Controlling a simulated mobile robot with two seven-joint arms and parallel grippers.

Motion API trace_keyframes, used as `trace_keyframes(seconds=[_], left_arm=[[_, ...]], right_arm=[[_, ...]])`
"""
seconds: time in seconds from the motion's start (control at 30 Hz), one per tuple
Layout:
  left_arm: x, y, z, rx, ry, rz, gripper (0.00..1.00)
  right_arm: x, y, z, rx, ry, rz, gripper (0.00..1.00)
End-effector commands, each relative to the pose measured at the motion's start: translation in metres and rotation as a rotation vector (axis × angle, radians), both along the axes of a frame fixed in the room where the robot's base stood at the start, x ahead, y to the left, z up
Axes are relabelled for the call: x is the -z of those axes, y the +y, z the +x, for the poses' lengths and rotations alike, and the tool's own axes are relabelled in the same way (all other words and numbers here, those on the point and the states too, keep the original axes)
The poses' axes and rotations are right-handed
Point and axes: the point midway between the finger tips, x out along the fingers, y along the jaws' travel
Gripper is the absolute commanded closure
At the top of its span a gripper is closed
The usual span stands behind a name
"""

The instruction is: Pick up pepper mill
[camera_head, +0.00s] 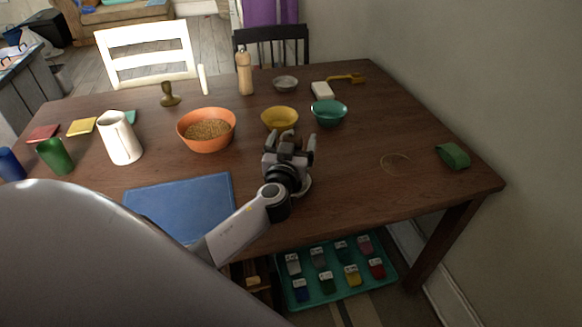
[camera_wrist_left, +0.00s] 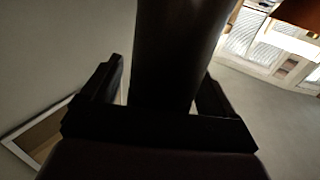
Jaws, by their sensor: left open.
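The tall tan pepper mill (camera_head: 244,74) stands upright near the far edge of the table, in front of the dark chair, in the head view. My left gripper (camera_head: 297,139) is open, over the table just in front of the yellow bowl (camera_head: 280,119). It is nearer to me than the pepper mill and to its right, clear of it. In the left wrist view, the dark fingers of my left gripper (camera_wrist_left: 160,88) are spread. A wide dark shape shows between them, too dark to identify. My right gripper is not in view.
An orange bowl (camera_head: 206,140), a teal bowl (camera_head: 328,113) and a grey bowl (camera_head: 285,84) surround the middle. A white candle (camera_head: 203,80) and an olive holder (camera_head: 170,97) stand left of the mill. A white pitcher (camera_head: 119,140) is farther left. The table's front right is mostly clear.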

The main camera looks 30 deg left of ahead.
Motion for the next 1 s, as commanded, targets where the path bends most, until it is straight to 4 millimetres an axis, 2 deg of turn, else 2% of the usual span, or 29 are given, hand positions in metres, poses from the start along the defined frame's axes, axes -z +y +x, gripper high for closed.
trace_keyframes(seconds=[0.27,0.3,0.37,0.53,0.57,0.83,1.0], left_arm=[[0.000,0.001,0.003,0.000,0.000,-0.001,0.12],[0.000,0.001,0.002,0.000,0.000,-0.001,0.19],[0.000,0.001,0.002,0.000,0.000,-0.001,0.38],[0.000,0.001,0.002,0.000,0.000,-0.001,0.94],[-0.001,0.001,0.002,0.000,-0.002,0.000,1.00],[-0.003,0.001,0.003,0.000,-0.003,-0.001,1.00],[-0.016,0.001,0.003,-0.001,-0.004,-0.002,1.00]], right_arm=[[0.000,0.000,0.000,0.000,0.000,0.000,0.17],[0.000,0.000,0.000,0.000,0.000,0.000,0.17],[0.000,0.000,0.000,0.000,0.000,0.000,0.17],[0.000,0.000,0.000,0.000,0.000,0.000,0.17],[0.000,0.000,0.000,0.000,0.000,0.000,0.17],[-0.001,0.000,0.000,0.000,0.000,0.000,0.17],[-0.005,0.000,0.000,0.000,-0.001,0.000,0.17]])
